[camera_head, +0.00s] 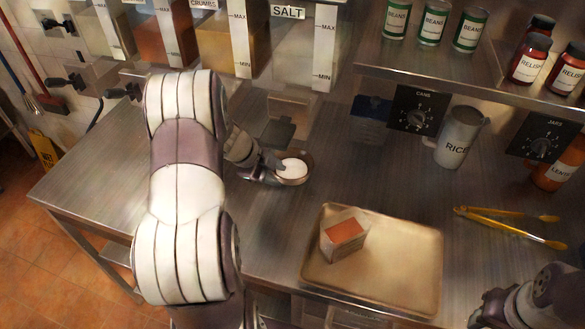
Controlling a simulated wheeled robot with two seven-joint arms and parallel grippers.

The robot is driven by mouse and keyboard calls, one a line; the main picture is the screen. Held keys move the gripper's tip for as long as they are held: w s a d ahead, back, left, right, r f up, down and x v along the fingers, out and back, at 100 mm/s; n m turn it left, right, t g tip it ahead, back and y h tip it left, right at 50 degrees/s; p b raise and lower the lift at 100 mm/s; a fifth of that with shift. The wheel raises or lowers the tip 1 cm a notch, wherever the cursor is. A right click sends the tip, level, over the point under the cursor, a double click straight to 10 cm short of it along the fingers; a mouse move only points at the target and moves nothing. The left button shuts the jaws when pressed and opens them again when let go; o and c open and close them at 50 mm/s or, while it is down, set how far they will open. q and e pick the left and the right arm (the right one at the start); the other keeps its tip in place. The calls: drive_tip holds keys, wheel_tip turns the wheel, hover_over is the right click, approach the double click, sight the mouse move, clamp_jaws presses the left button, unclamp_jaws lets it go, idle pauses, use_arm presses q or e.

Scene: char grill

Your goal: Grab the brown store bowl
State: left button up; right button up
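A small brown bowl (294,181) with white contents sits on or just above the steel counter, below the salt dispenser. My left gripper (274,165) is at the left side of the bowl, its fingertips against or very close to the rim. The fingers are small and partly hidden by the bowl, so I cannot tell whether they are closed on it. My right gripper (486,306) is at the bottom right, away from the bowl. Its fingers are dark and partly cut off.
A tan tray (408,270) holds a small box (343,236). Yellow tongs (510,229) lie to its right. A rice pitcher (459,138) stands at the back. Salt (300,45) and crumbs dispensers hang above. A shelf (450,80) holds cans and jars.

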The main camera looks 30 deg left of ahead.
sight(282, 177)
use_arm(q)
drive_tip(key=x, duration=0.3)
drive_tip(key=shift+w+d+f, duration=0.2)
drive_tip(key=shift+w, duration=0.25)
drive_tip(key=shift+s+r, duration=0.1)
drive_tip(key=shift+s, duration=0.15)
drive_tip(key=shift+c, duration=0.3)
drive_tip(key=c, duration=0.5)
clamp_jaws()
drive_tip(key=shift+r, duration=0.15)
